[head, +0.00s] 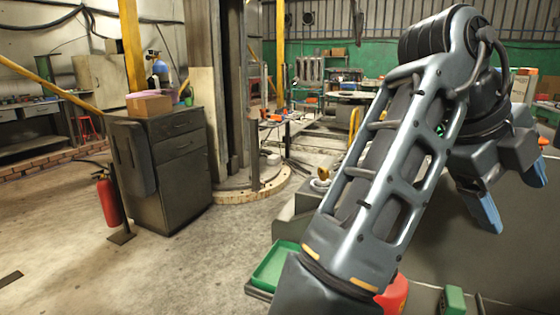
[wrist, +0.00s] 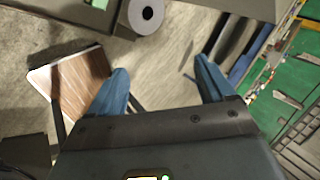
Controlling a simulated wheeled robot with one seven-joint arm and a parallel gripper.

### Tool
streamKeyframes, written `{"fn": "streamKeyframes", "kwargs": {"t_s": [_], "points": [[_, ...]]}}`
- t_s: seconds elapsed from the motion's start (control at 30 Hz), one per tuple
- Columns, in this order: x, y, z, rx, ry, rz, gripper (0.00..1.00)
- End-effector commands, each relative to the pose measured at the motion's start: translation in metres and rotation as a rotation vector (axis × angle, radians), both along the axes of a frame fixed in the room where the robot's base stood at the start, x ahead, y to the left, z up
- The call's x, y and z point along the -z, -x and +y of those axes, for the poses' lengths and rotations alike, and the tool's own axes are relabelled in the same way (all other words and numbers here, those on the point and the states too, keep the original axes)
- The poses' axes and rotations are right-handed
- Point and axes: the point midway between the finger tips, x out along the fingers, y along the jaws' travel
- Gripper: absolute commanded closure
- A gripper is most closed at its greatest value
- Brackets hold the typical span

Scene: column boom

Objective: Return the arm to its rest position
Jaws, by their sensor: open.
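My arm fills the right half of the head view, bent at an elbow near the top right. My gripper (head: 497,208) hangs from it at the right edge, with its blue fingertips pointing down over a dark grey surface. In the wrist view my gripper (wrist: 160,85) shows two blue fingers set wide apart. Nothing is between them but grey floor seen some way beyond. My gripper is open and empty.
In the head view, a green tray (head: 272,268) lies beside my arm's lower link. A dark cabinet (head: 163,165) with a cardboard box (head: 149,104) and a fire extinguisher (head: 107,199) stand left. The wrist view shows a wooden-topped stool (wrist: 70,82) and a green surface (wrist: 300,75).

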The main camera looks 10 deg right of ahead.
Motion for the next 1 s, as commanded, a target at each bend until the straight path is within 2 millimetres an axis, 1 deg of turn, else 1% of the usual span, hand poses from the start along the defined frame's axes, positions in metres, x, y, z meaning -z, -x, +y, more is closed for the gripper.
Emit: {"fn": "streamKeyframes", "kwargs": {"t_s": [0.27,0.43,0.6,0.7,0.8,0.87,1.0], "points": [[0.012,-0.007,-0.035,-0.183,0.207,0.086,0.18],[0.024,-0.016,-0.062,-0.384,0.412,0.204,0.18],[0.038,-0.027,-0.079,-0.622,0.625,0.357,0.18],[0.05,-0.031,-0.083,-0.761,0.738,0.451,0.18],[0.066,-0.034,-0.082,-0.903,0.842,0.545,0.18],[0.076,-0.035,-0.08,-0.987,0.9,0.6,0.18],[0.106,-0.031,-0.069,-1.188,1.023,0.716,0.18]]}}
